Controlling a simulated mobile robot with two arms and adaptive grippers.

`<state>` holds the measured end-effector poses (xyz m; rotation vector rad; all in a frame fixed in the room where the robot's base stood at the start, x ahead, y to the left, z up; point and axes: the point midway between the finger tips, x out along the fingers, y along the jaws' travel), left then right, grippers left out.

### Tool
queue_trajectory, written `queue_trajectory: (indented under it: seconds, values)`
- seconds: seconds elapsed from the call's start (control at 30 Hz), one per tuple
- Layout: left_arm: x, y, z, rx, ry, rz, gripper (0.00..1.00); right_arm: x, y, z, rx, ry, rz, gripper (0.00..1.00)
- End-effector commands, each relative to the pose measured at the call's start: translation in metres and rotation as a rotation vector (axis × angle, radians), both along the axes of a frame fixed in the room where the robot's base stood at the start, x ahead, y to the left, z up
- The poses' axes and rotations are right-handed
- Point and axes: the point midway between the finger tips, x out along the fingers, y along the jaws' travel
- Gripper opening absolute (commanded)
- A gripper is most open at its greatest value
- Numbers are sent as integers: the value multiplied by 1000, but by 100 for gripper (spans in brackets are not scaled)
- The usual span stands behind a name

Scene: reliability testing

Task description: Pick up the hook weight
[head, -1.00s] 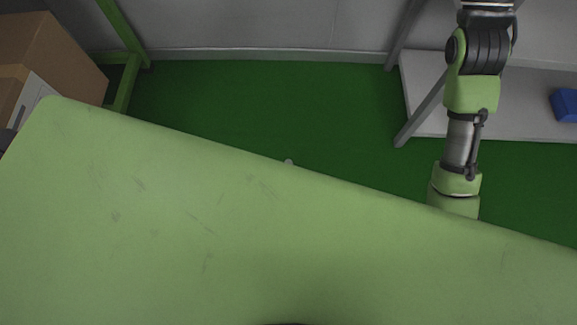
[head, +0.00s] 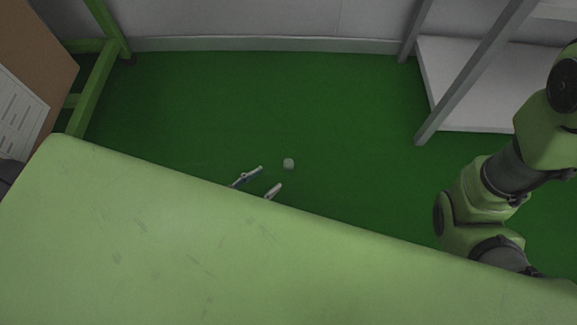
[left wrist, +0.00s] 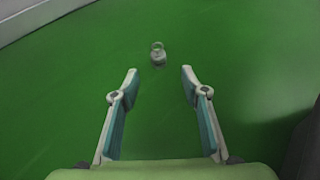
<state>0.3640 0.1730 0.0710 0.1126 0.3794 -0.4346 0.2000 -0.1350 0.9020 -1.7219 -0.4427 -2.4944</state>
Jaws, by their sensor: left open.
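The hook weight (head: 288,163) is a small pale-grey block on the green floor, just beyond the edge of my green body in the head view. In the left wrist view the hook weight (left wrist: 158,55) stands upright with a ring-like hook on top. My left gripper (head: 268,178) shows only its two fingertips past my body's edge, close to the weight. In the left wrist view my left gripper (left wrist: 159,72) is open and empty, with the weight ahead, between the lines of the fingers and just beyond their tips. My right gripper is not in view.
A grey shelf (head: 455,95) with slanted posts stands at the right. A green frame (head: 97,80) and a brown cardboard box (head: 40,60) with a paper label are at the left. A pale wall (head: 270,20) runs along the back. The floor around the weight is clear.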

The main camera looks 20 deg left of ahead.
Motion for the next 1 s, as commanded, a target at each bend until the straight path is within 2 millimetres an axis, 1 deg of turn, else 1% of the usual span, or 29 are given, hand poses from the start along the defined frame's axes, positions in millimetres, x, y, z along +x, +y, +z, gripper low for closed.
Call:
queue_trajectory:
  seconds: [0.03,0.1,0.23,0.47,0.67,0.8,1.0]
  values:
    - [11,-5,-6,-5,-4,4,41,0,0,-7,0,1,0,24]
    - [23,-10,-13,-2,-3,3,41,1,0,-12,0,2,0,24]
    - [42,-18,-20,0,-3,3,41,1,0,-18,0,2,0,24]
    - [56,-25,-27,2,-2,0,41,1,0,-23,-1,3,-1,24]
    - [80,-33,-42,-1,-3,2,41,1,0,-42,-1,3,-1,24]
    - [94,-39,-46,2,-2,0,41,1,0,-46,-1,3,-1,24]
    - [97,-41,-46,3,1,-1,41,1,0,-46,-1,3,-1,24]
